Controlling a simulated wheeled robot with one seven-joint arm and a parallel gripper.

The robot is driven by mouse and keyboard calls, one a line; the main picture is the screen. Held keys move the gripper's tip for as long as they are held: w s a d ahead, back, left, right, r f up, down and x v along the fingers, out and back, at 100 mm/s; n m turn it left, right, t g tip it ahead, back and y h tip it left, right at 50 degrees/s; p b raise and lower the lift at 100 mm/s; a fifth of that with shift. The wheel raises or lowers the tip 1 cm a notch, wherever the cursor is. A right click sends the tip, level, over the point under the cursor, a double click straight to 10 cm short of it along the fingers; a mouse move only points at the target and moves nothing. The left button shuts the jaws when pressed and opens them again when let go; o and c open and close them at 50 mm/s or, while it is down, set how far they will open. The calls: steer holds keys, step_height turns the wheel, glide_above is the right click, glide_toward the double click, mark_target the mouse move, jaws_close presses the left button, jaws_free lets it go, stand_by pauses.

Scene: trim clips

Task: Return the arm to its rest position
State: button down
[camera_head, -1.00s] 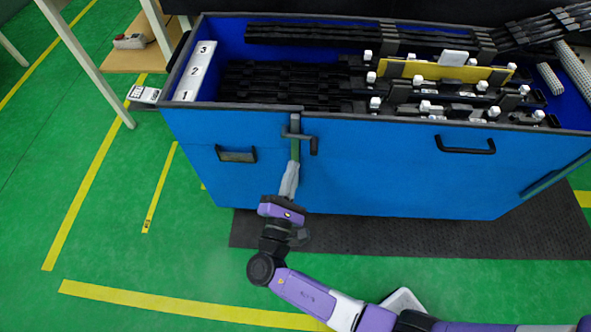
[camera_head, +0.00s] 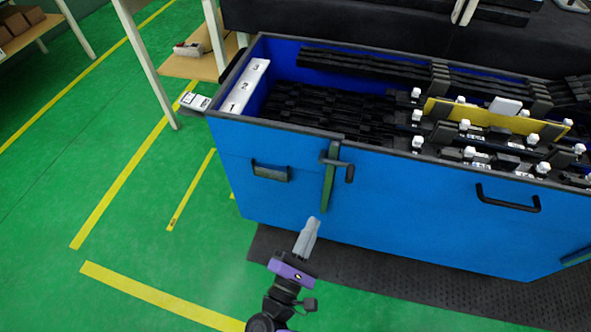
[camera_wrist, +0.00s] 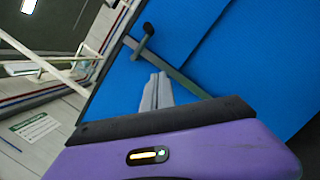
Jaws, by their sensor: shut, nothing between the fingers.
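My gripper (camera_head: 313,222) is in the lower middle of the head view, its grey fingers closed together and empty. It is in front of the blue crate (camera_head: 400,205), below the green strap and black latch (camera_head: 329,178) on the crate's front wall. In the wrist view the shut fingers (camera_wrist: 159,78) point towards the blue wall, with the latch (camera_wrist: 146,40) beyond them. Most of my arm is out of the head view.
The crate holds black trim parts (camera_head: 340,112), a yellow strip (camera_head: 495,120) and a white strip numbered 1 to 3 (camera_head: 243,88). Black handles (camera_head: 508,198) stick out from its front. A dark mat (camera_head: 370,275) lies below. Green floor (camera_head: 130,230) is open at left.

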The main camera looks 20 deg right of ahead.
steer(key=w+a+f+m+g+y, duration=0.1)
steer(key=w+a+f+y, duration=0.2)
steer(key=a+f+y, duration=0.35)
steer(key=s+a+m+g+y+p, duration=0.1)
steer(key=s+a+m+y+p, duration=0.15)
steer(key=s+m+y, duration=0.45)
steer(key=s+d+r+m+t+p, duration=0.1)
steer(key=s+d+r+m+p, duration=0.1)
steer(key=s+r, duration=0.5)
steer(key=s+d+r+m+t+p, duration=0.1)
steer(key=s+d+r+m+p, duration=0.2)
steer(key=r, duration=1.2)
steer(key=s+d+r+m+t+p, duration=0.1)
steer(key=s+d+r+m+p, duration=0.2)
steer(key=s+d+r+m, duration=0.2)
steer(key=shift+s+d+r+y, duration=0.45)
steer(key=shift+s+d+r, duration=1.2)
steer(key=shift+s+r, duration=1.45)
steer(key=shift+s+f, duration=0.15)
